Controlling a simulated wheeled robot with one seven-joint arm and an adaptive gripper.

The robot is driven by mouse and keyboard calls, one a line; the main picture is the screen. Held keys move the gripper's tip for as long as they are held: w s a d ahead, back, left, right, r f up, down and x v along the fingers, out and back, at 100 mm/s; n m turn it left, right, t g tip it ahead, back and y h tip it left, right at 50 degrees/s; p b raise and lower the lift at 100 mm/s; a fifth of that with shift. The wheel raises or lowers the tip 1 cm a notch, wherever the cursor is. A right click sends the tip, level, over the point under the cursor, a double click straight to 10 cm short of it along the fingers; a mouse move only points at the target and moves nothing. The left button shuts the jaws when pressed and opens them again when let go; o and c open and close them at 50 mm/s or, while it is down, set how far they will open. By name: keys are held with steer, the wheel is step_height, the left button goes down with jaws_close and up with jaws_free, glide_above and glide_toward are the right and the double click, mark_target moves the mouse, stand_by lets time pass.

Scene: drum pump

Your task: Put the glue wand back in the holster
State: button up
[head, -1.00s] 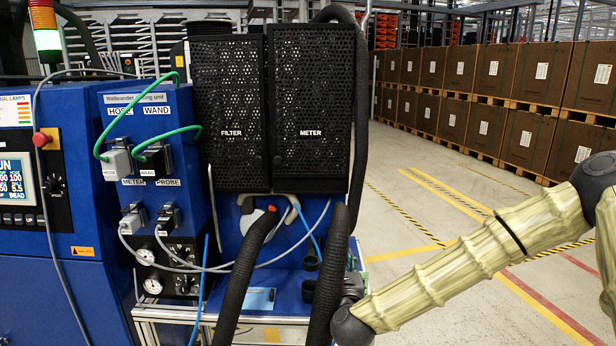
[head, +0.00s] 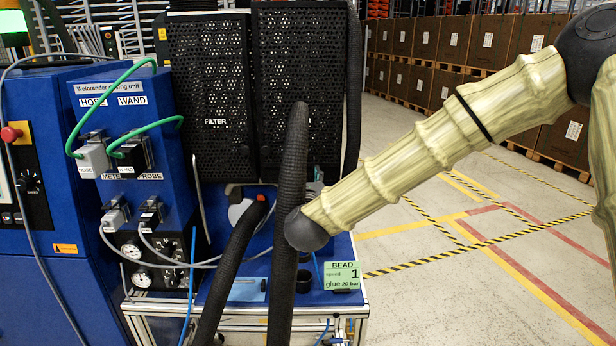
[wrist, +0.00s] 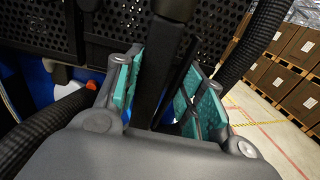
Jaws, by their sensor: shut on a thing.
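In the wrist view my gripper (wrist: 160,88) has its teal-padded fingers shut on a black bar-like body, which I take to be the glue wand (wrist: 172,40). The wand runs upward out of the fingers; its lower end is hidden by the gripper. In the head view the gripper is mostly hidden behind a thick black hose (head: 291,150) and my arm. Black round cups (head: 304,281) stand on the blue deck below; they may be the holster, but I cannot tell for sure. The wand is not clearly visible in the head view.
A second thick hose (head: 232,262) is left. A green BEAD card (head: 341,276) is at the deck's right edge. Floor to the right is clear.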

steer(key=shift+a+f, duration=0.2)
steer(key=shift+f, duration=0.25)
steer(key=shift+d+f+b, duration=0.1)
steer(key=shift+f+b, duration=0.45)
steer(key=shift+f, duration=1.55)
steer(key=shift+s+b, duration=0.15)
steer(key=shift+b, duration=0.35)
steer(key=shift+f, duration=0.2)
